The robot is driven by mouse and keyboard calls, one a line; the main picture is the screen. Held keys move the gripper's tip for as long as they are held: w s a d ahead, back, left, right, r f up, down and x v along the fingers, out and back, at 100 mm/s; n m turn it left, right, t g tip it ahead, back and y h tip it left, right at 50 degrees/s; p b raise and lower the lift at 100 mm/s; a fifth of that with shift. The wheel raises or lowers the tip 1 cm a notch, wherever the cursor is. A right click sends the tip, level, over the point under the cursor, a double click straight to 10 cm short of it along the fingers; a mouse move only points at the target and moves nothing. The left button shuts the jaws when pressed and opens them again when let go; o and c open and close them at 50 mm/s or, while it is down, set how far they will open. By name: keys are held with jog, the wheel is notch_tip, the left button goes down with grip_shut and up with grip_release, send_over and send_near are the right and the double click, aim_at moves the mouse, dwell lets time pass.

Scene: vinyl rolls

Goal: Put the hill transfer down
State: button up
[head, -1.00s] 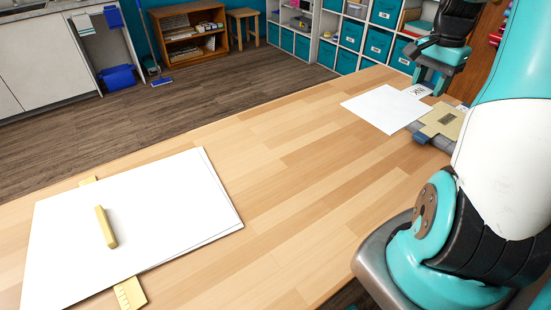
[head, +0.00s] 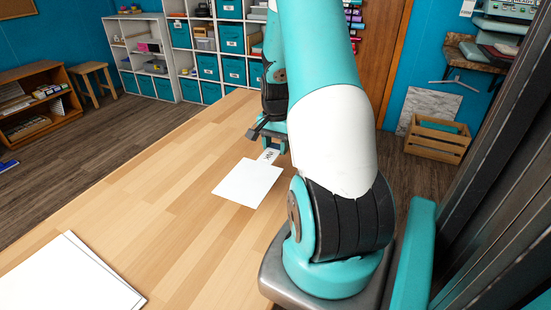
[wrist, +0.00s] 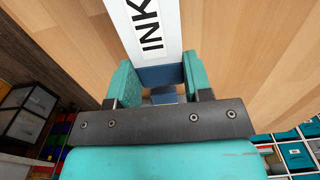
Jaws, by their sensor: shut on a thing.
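The hill transfer (head: 247,184) looks like a plain white sheet with a narrow white label strip at its far end; no hill picture shows. My gripper (head: 273,144) is at that far end, near the far right of the table. In the wrist view, my gripper (wrist: 160,82) has its teal fingers on both sides of a dark blue piece (wrist: 160,75) at the strip's end. The strip (wrist: 150,30) reads "INK". I cannot tell whether the sheet touches the table or is just above it.
The wooden table (head: 165,205) is bare in the middle. A white board (head: 65,280) lies at its near left. My arm hides the table's right part. Shelves (head: 205,60) stand beyond the far edge, and a wooden crate (head: 437,138) stands on the floor at right.

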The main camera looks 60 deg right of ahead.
aim_at(276, 164)
jog(key=shift+f, duration=2.25)
jog(key=o, duration=0.9)
jog(key=shift+f, duration=0.15)
notch_tip(276, 164, up, 12)
jog(key=shift+r, duration=0.2)
jog(key=w+a+r+n+y, duration=0.1)
jog(key=w+a+r+n, duration=0.2)
jog(key=a, duration=0.6)
jog(key=a+r+n+t, duration=0.1)
jog(key=a+r+n, duration=0.1)
jog(key=a+n, duration=0.5)
jog(key=w+a+r+n+y, duration=0.1)
jog(key=w+a+r+n, duration=0.15)
jog(key=a, duration=0.85)
jog(key=s+a+r+n, duration=0.1)
jog(key=s+a+n, duration=0.3)
jog(key=s+a, duration=0.1)
jog(key=s+a+r+n+y, duration=0.1)
jog(key=s+a+n, duration=0.3)
jog(key=a, duration=0.3)
jog(key=s+a+r+n+g+y, duration=0.1)
jog(key=s+a+r+n, duration=0.1)
jog(key=s+a+n, duration=0.2)
jog(key=shift+s+a, duration=0.85)
jog(key=shift+a, duration=0.3)
